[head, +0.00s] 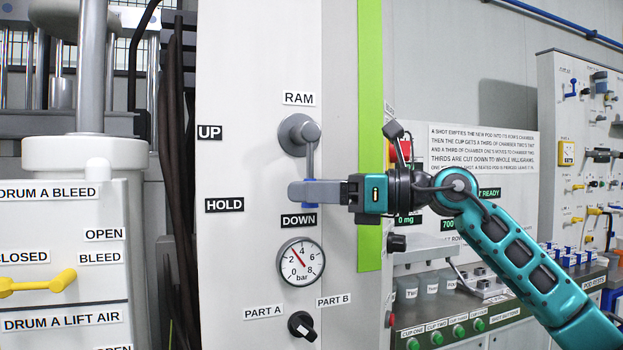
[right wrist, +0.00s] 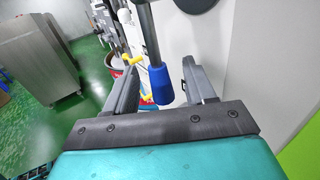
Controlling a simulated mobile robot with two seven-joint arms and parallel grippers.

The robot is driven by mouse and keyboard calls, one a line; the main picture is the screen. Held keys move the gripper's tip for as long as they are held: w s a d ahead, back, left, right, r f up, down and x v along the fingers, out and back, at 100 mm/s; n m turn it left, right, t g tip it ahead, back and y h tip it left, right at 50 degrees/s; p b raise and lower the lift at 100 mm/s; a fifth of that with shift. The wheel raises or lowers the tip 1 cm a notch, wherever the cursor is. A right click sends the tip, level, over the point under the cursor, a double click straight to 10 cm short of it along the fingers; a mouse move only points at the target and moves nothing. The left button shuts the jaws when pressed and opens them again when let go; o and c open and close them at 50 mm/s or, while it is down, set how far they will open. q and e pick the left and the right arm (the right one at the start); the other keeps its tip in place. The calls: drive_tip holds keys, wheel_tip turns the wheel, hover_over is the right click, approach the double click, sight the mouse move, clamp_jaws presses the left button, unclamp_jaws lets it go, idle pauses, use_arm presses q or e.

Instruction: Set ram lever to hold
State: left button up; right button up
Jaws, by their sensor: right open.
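The ram lever hangs from a grey round pivot (head: 298,134) under the RAM label (head: 299,99). Its grey rod (head: 310,160) points straight down toward the DOWN label (head: 298,221), and its blue grip (head: 311,205) is mostly hidden behind my gripper. The HOLD label (head: 224,205) is to the left, below the UP label (head: 210,132). My right gripper (head: 298,191) is at the grip's height, coming in from the right. In the right wrist view, the blue grip (right wrist: 160,85) stands between its open fingers, with gaps on both sides. My left gripper is not in view.
A pressure gauge (head: 300,262) and a black PART A/PART B knob (head: 302,326) sit below the lever. A green strip (head: 370,60) runs down the panel's right side. A yellow-handled valve (head: 38,284) is at lower left. Dark hoses (head: 175,170) hang left of the panel.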

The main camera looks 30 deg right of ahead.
drive_tip(key=shift+w+a, duration=0.15)
clamp_jaws()
idle(0.5)
